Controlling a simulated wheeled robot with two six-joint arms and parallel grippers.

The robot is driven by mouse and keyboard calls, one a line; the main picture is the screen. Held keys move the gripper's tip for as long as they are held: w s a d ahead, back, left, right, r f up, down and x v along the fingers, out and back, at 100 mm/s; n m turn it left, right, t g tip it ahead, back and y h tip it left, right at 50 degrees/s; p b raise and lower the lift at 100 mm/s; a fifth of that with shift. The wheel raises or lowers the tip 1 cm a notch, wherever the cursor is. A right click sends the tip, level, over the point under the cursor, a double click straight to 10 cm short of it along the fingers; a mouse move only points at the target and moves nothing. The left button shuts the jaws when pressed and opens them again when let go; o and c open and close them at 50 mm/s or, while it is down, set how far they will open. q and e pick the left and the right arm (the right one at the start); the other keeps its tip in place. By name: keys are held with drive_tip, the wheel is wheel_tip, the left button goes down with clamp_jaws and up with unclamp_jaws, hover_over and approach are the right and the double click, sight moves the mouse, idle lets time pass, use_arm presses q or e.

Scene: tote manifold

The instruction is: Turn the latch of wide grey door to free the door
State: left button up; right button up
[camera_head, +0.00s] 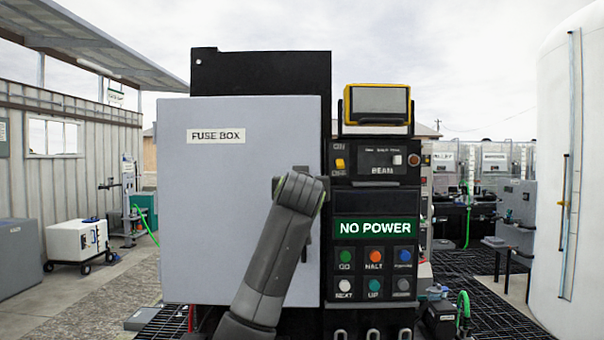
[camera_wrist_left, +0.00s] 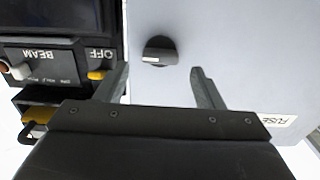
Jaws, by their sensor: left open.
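The wide grey door (camera_head: 220,220) of the fuse box is shut flat in the head view, with a "FUSE BOX" label (camera_head: 215,136). Its latch is a round black knob (camera_wrist_left: 160,50) with a white mark, seen in the left wrist view; its bar lies level in that picture. The head view does not show the knob clearly behind my arm. My left gripper (camera_wrist_left: 160,69) is open and empty, its two fingers apart on either side of the knob's line. The knob shows beyond the fingertips, and I see no contact. My right gripper is out of view.
Right of the door is a black control panel with a "BEAM" unit (camera_head: 380,171), a "NO POWER" display (camera_head: 376,228) and several coloured buttons. A yellow-framed screen (camera_head: 378,103) sits on top. A white tank (camera_head: 580,190) stands far right; a white wheeled box (camera_head: 78,240) stands left.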

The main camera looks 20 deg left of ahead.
use_arm(q)
drive_tip(key=shift+p+x, duration=0.6)
drive_tip(key=shift+x, duration=1)
drive_tip(key=c, duration=1)
